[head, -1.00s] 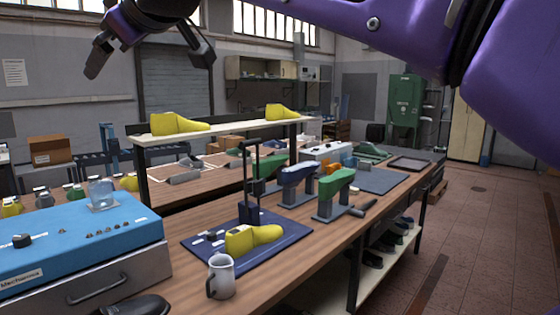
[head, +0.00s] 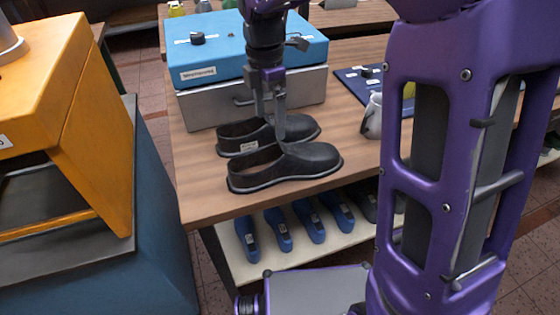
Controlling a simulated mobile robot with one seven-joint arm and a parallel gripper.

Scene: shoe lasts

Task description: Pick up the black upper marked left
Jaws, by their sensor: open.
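Two black uppers stand side by side near the end of the wooden bench, toes to the right. The far black upper (head: 300,127) has a small white tag at its heel side, too small to read. The near black upper (head: 300,160) shows no readable mark. My gripper (head: 270,122) points down at the far upper with its fingers apart. One finger appears on its far side and the other overlaps its near side, between the two uppers. I cannot tell whether either finger touches it. The far upper is partly hidden by the near finger.
A blue-topped machine (head: 250,50) with a grey drawer stands right behind the uppers. A white mug (head: 373,118) is to the right. Blue lasts (head: 277,230) lie on the shelf below. An orange machine (head: 50,110) stands left across a floor gap.

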